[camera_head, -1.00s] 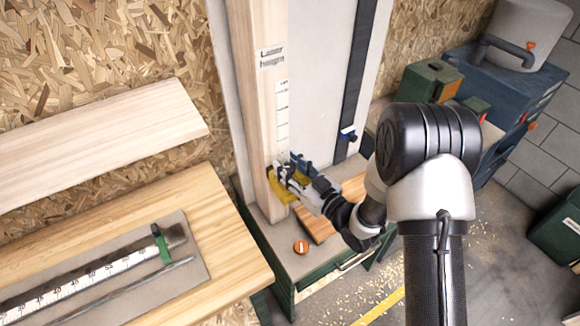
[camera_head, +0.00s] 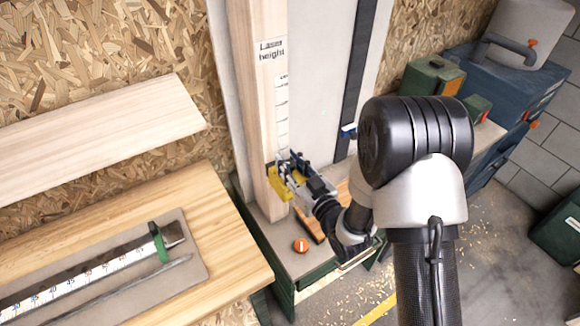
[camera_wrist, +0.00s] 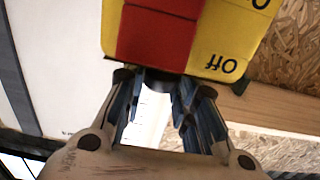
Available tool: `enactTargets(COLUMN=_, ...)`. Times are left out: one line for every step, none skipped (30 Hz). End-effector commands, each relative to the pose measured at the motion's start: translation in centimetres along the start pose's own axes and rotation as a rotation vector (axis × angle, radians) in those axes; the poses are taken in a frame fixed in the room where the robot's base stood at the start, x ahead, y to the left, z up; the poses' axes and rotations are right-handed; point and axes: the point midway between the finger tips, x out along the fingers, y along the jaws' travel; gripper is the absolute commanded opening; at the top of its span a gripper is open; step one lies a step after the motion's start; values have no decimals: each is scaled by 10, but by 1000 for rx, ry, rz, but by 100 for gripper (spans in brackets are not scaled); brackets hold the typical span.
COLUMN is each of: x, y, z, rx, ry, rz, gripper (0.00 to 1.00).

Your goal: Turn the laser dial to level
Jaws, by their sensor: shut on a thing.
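The yellow laser unit (camera_head: 278,186) sits low on the upright wooden post, below a printed scale. In the wrist view its yellow and red body (camera_wrist: 155,35) fills the top, with "Off" lettering upside down at the right. My gripper (camera_head: 291,172) is at the unit's front. In the wrist view its fingertips (camera_wrist: 155,80) close in on a small grey part at the unit's lower edge, which appears to be the laser dial (camera_wrist: 157,86). The fingers hide most of it, so its pointing direction cannot be read.
The wooden post (camera_head: 244,110) carries a "Laser height" label (camera_head: 271,50). An orange knob (camera_head: 300,246) lies on the bench ledge below. A wooden table (camera_head: 225,235) with a ruler and green clamp stands at left. Blue cases (camera_head: 490,85) stand at right.

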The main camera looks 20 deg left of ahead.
Motion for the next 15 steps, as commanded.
enactTargets(x=0, y=-3, z=4, rx=-1, ry=1, rz=32, gripper=2)
enactTargets(x=0, y=-4, z=4, rx=-1, ry=1, rz=57, gripper=3)
enactTargets(x=1, y=-4, z=4, rx=-1, ry=2, rz=92, gripper=3)
enactTargets(x=1, y=-5, z=4, rx=-1, ry=2, rz=117, gripper=3)
enactTargets(x=1, y=-5, z=4, rx=-1, ry=3, rz=145, gripper=3)
enactTargets(x=1, y=-5, z=4, rx=0, ry=4, rz=183, gripper=3)
enactTargets(x=1, y=-5, z=4, rx=0, ry=4, rz=210, gripper=3)
enactTargets(x=1, y=-6, z=4, rx=0, ry=4, rz=238, gripper=3)
enactTargets(x=1, y=-6, z=4, rx=0, ry=4, rz=276, gripper=3)
enactTargets(x=1, y=-6, z=4, rx=0, ry=5, rz=305, gripper=3)
enactTargets(x=1, y=-6, z=4, rx=0, ry=4, rz=332, gripper=3)
enactTargets(x=2, y=-6, z=4, rx=1, ry=4, rz=370, gripper=3)
enactTargets(x=2, y=-6, z=4, rx=1, ry=5, rz=399, gripper=3)
enactTargets(x=2, y=-6, z=4, rx=1, ry=3, rz=427, gripper=3)
enactTargets(x=2, y=-6, z=4, rx=1, ry=4, rz=463, gripper=3)
